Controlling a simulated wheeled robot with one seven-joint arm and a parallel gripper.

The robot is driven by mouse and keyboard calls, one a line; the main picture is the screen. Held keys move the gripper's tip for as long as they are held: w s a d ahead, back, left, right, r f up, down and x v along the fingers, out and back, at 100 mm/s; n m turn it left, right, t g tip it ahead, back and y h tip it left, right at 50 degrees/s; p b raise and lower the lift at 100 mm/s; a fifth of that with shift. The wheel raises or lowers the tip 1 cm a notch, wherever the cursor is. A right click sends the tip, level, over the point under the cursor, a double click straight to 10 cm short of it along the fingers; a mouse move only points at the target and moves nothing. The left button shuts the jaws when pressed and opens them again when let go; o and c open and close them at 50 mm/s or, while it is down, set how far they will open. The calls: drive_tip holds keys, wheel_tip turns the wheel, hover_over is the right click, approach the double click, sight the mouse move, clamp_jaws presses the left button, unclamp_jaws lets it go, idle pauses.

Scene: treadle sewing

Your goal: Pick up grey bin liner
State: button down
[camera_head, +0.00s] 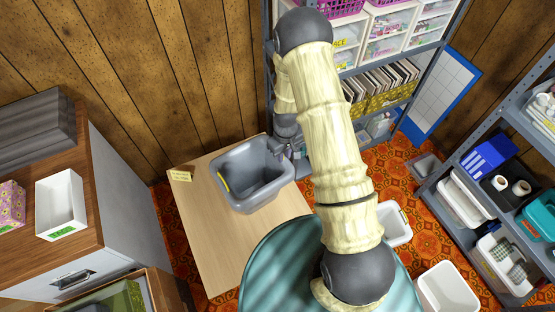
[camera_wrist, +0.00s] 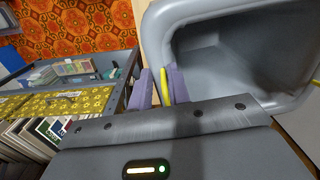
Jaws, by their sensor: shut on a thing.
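The grey bin liner (camera_head: 252,196) is a deep grey tub, open at the top, with a yellow strip on its left rim. It is over a pale wooden surface in the head view; I cannot tell whether it rests on it or is slightly raised. In the wrist view the liner (camera_wrist: 215,20) fills the upper right and its inside looks empty. My gripper (camera_wrist: 165,88) has purple fingers shut on a yellow strip at the liner's near rim. In the head view my gripper (camera_head: 281,148) is at the tub's right rim, largely hidden by my arm.
The pale wooden surface (camera_head: 215,235) has a small yellow label at its back left. A metal shelf (camera_head: 395,88) with drawers and records stands close behind on the right. A cabinet (camera_head: 125,205) is to the left. White bins (camera_head: 447,288) stand on the patterned floor at right.

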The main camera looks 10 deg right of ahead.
wheel_tip(320, 180, up, 9)
idle(0.3)
idle(0.5)
drive_tip(key=d+m, duration=0.1)
drive_tip(key=w+d+r+m, duration=0.1)
drive_tip(key=m, duration=0.1)
drive_tip(key=w+d+r+m, duration=0.1)
drive_tip(key=shift+r+m, duration=0.25)
drive_tip(key=shift+m, duration=0.15)
